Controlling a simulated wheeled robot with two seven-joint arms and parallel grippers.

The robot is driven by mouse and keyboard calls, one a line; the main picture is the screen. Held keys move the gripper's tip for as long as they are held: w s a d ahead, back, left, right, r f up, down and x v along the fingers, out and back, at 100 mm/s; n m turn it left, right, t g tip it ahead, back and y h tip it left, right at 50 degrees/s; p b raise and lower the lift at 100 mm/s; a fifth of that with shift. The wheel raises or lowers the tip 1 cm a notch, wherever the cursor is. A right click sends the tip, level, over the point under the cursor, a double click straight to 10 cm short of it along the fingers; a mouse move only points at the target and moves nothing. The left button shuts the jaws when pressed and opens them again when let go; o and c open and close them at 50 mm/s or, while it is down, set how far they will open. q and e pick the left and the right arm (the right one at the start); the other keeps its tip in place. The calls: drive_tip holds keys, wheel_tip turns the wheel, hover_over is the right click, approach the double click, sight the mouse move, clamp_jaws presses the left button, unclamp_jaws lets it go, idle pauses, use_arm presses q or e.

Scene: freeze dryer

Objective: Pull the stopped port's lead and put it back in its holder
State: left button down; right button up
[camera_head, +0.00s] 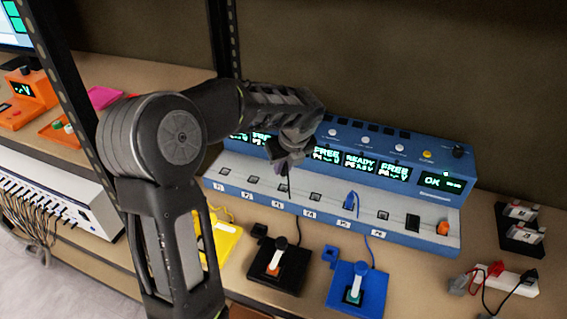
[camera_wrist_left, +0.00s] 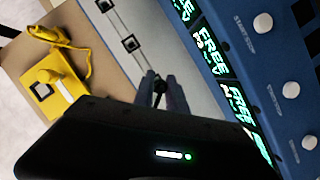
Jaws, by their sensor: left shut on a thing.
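My left gripper (camera_head: 288,158) is shut on the black lead (camera_head: 289,188), above the ports of the blue and white dryer panel (camera_head: 320,188). Its cable hangs down toward the black holder (camera_head: 275,275) on the bench. In the left wrist view the fingertips (camera_wrist_left: 160,92) close around a small dark plug, clear of the port row as far as I can tell. A blue lead (camera_head: 350,199) stands in port P5, whose display (camera_head: 360,163) reads READY; its cable runs to the blue holder (camera_head: 370,297). Neighbouring displays read FREE; some are hidden by my arm. My right gripper is not in view.
A yellow holder (camera_head: 228,238) is partly behind my arm; it also shows in the left wrist view (camera_wrist_left: 52,88). A power strip (camera_head: 515,283) lies at right. A dark rack post (camera_head: 75,100) stands at left.

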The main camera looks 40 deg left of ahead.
use_arm(q)
drive_tip(key=shift+s, duration=0.1)
drive_tip(key=s+d, duration=0.1)
drive_tip(key=s, duration=0.5)
drive_tip(key=shift+s, duration=0.2)
drive_tip(key=shift+d, duration=0.1)
drive_tip(key=s+d, duration=0.1)
drive_tip(key=s, duration=0.5)
drive_tip(key=shift+s+p, duration=0.25)
drive_tip(key=shift+p, duration=0.05)
drive_tip(key=shift+d, duration=0.1)
idle(0.4)
